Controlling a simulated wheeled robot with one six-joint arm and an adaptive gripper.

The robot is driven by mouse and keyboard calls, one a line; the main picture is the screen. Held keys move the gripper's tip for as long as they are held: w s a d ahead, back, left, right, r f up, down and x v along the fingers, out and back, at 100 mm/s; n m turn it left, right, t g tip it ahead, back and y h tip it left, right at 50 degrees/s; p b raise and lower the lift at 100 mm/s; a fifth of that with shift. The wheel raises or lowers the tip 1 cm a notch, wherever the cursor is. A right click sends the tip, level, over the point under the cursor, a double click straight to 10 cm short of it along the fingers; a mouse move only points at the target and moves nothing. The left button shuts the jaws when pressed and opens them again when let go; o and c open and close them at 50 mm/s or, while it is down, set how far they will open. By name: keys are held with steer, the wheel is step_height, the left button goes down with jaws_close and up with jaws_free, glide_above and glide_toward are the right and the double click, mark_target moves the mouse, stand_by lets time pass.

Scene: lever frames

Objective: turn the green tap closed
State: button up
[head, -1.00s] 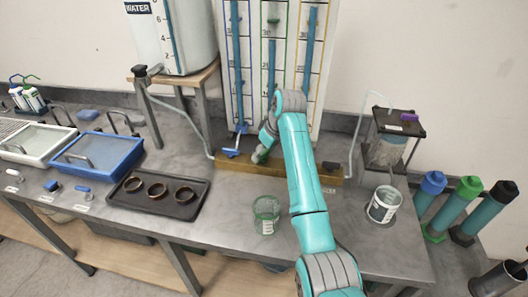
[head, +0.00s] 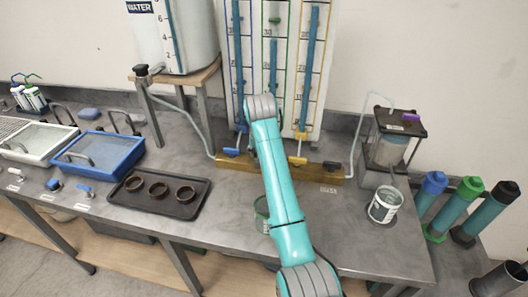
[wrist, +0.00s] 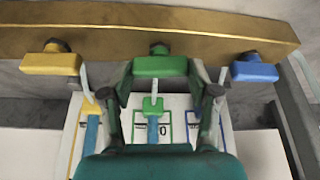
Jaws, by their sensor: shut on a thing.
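The green tap (wrist: 160,66) shows in the wrist view at the middle of the brass-coloured bar (wrist: 225,32). Its handle lies crosswise, along the bar. My gripper (wrist: 161,76) has one finger at each end of this handle and is shut on it. In the head view my arm hides the green tap and most of my gripper. The yellow tap (wrist: 50,62) is to the left in the wrist view, and the blue tap (wrist: 253,70) is to the right. Both also lie along the bar and stand clear of my fingers.
The tube board (head: 322,100) stands behind the bar. A water tank (head: 185,40) on a stand is to its left, with a hose running to the bar. A glass beaker (head: 262,208), partly behind my arm, and a white tub (head: 384,204) stand on the bench.

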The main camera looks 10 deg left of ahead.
steer(key=shift+m, duration=0.7)
steer(key=shift+h, duration=0.3)
steer(key=o, duration=1.1)
steer(key=shift+o, duration=0.2)
steer(key=v, duration=1.2)
